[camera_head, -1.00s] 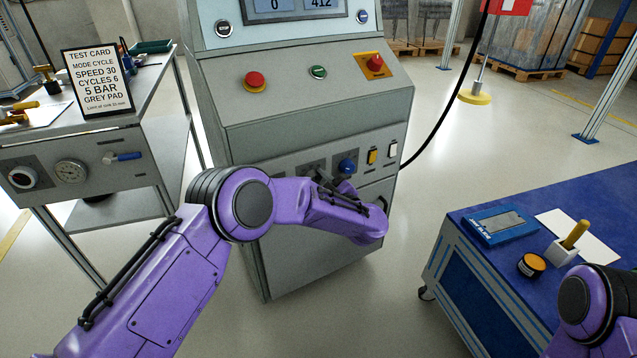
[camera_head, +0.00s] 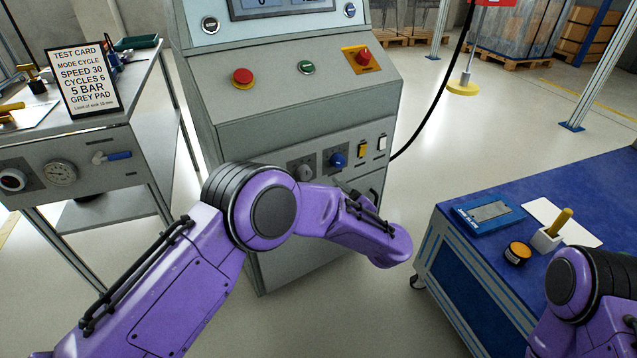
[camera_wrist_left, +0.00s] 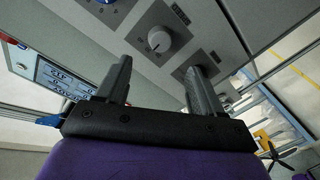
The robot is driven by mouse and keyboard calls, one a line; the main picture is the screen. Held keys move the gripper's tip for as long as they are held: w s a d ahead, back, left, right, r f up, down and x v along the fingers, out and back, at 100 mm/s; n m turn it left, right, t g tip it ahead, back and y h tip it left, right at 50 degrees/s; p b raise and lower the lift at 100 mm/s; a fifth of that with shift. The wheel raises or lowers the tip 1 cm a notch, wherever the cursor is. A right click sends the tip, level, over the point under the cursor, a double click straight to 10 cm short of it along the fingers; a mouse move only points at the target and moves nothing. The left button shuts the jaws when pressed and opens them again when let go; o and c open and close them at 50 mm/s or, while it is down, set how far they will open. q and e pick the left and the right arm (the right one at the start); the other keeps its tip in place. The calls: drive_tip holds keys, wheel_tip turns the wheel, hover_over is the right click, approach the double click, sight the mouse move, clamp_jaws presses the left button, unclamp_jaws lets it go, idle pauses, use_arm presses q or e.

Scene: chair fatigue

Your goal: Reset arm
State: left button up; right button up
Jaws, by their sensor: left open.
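My left arm (camera_head: 262,210) reaches in front of the grey control console (camera_head: 290,95). My left gripper (camera_wrist_left: 160,66) is open and empty in the left wrist view, with its two dark fingers apart. It faces the console's lower panel, near a round grey knob (camera_wrist_left: 158,40); I cannot tell how far away. In the head view, the forearm mostly hides this gripper. A grey knob (camera_head: 304,172) and a blue knob (camera_head: 338,160) show just above the arm. My right arm (camera_head: 585,290) is at the lower right; its gripper is out of view.
A bench with a test card (camera_head: 83,80) stands at the left. A yellow and a white switch (camera_head: 382,143) sit beside the knobs. Floor is clear between console and cart.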

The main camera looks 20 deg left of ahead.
use_arm(q)
drive_tip(key=shift+s+d, duration=0.35)
